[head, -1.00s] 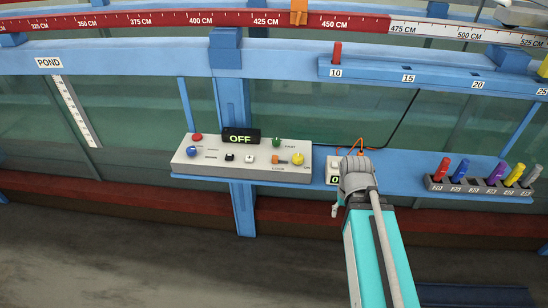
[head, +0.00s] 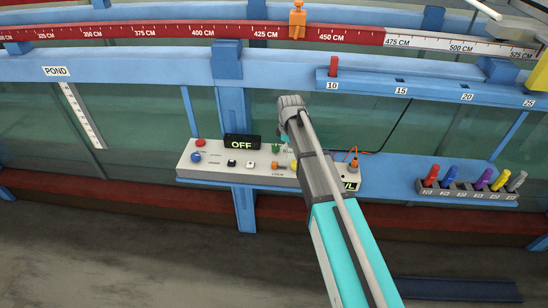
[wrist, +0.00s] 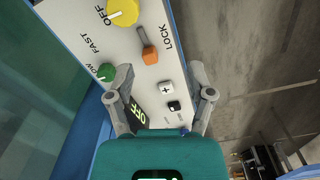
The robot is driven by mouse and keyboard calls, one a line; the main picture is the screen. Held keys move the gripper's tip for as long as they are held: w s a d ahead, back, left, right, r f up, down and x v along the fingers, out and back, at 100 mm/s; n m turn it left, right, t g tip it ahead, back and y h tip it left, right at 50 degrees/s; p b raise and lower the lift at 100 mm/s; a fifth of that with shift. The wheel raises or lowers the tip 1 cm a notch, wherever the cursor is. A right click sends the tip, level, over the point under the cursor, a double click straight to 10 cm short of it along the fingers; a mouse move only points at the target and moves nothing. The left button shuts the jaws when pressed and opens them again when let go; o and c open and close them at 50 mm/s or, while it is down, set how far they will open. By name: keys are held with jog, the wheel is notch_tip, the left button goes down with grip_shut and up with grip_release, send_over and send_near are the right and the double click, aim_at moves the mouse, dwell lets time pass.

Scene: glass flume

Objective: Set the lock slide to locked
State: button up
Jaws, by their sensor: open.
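The lock slide's orange knob (head: 275,165) is on the pale control panel (head: 215,170), just above the LOCK label. In the wrist view the orange knob (wrist: 150,55) sits at one end of a short dark slot, beside the word LOCK. My gripper (wrist: 160,96) is open, with its two fingers apart above the panel and nothing between them. The orange knob lies beyond the fingertips, roughly between their lines.
A yellow knob (wrist: 122,12), a green knob (wrist: 106,72), and white (wrist: 167,88) and black (wrist: 174,106) buttons are close by. A display (head: 241,142) reads OFF. A rack of coloured pegs (head: 465,188) stands to the right. Blue flume rails run above the panel.

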aim_at(275, 163)
jog(key=w+a+r+n+p, duration=0.1)
jog(key=w+a+r+n, duration=0.1)
jog(key=w+a+n, duration=0.1)
jog(key=shift+w+a, duration=0.45)
jog(key=shift+a, duration=0.65)
jog(key=shift+f, duration=0.15)
notch_tip(275, 163, down, 14)
jog(key=b, duration=1.3)
jog(key=shift+r+b, duration=0.2)
jog(key=shift+b, duration=0.15)
grip_shut()
